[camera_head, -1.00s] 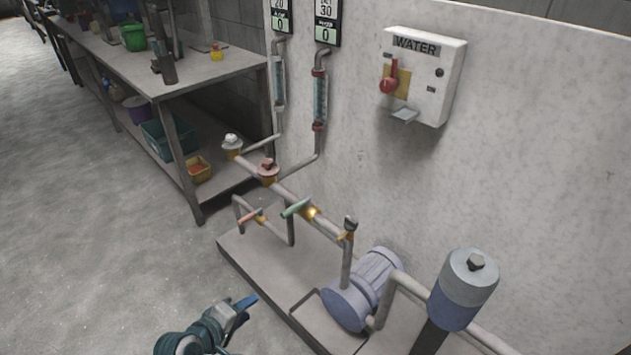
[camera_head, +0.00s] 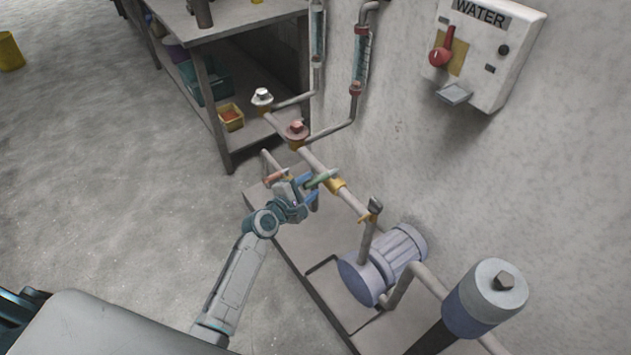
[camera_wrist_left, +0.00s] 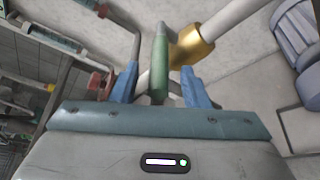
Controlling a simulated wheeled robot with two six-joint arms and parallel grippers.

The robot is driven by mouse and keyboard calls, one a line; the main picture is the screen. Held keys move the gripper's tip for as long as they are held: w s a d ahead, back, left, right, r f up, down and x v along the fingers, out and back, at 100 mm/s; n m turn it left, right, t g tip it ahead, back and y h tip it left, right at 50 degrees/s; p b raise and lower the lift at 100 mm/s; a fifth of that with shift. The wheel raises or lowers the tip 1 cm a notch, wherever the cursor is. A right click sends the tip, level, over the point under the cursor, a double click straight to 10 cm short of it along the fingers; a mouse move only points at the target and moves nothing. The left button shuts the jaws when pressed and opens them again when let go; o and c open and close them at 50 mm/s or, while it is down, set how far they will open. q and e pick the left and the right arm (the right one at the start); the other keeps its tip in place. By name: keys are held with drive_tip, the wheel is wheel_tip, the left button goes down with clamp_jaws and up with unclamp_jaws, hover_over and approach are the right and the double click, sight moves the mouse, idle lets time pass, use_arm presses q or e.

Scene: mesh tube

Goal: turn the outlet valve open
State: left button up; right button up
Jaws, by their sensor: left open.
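A green valve handle (camera_head: 323,178) sits on the pipework, beside a brass fitting (camera_head: 336,185). My left gripper (camera_head: 312,187) is at the green handle with its jaws open. In the left wrist view the green handle (camera_wrist_left: 159,62) stands between the two blue fingers, with gaps on both sides. The brass fitting (camera_wrist_left: 190,46) is just right of it there. An orange handle (camera_head: 276,177) is on the pipe to the left. No label shows which handle is the outlet valve. My right gripper is not in view.
A red handwheel (camera_head: 297,131) and a white handwheel (camera_head: 262,97) are farther up the pipe. A small dark lever (camera_head: 375,205) and a blue-grey pump (camera_head: 385,265) stand to the right. A shelf bench (camera_head: 240,22) is behind.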

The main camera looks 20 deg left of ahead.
sight(320, 179)
use_arm(q)
drive_tip(key=shift+x, duration=1.65)
clamp_jaws()
